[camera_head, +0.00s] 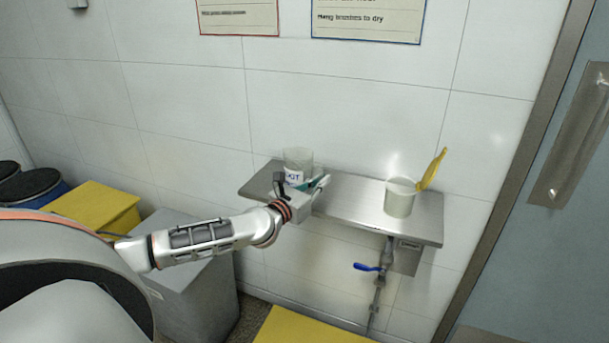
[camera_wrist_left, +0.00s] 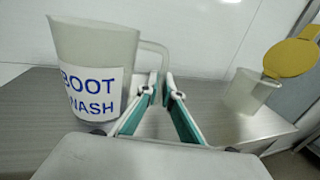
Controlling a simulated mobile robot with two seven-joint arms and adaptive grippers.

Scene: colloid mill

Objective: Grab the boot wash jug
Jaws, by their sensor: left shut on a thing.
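The boot wash jug (camera_head: 298,159) is a translucent, greyish jug standing upright on the left part of the steel shelf. In the left wrist view the jug (camera_wrist_left: 97,50) fills the left side, with a white label reading BOOT WASH in blue and its handle on the right. My left gripper (camera_head: 320,184) is at the jug from the front right. In the left wrist view the gripper's fingertips (camera_wrist_left: 160,84) are close together at the lower part of the handle, shut on it. My right gripper is out of view.
The wall-mounted steel shelf (camera_head: 345,194) also holds a pale container (camera_head: 400,197) with a yellow implement (camera_head: 433,168) on its right. A blue-handled valve (camera_head: 367,267) and pipe hang below. A yellow box (camera_head: 97,208) and grey bin (camera_head: 192,287) stand left. A door is right.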

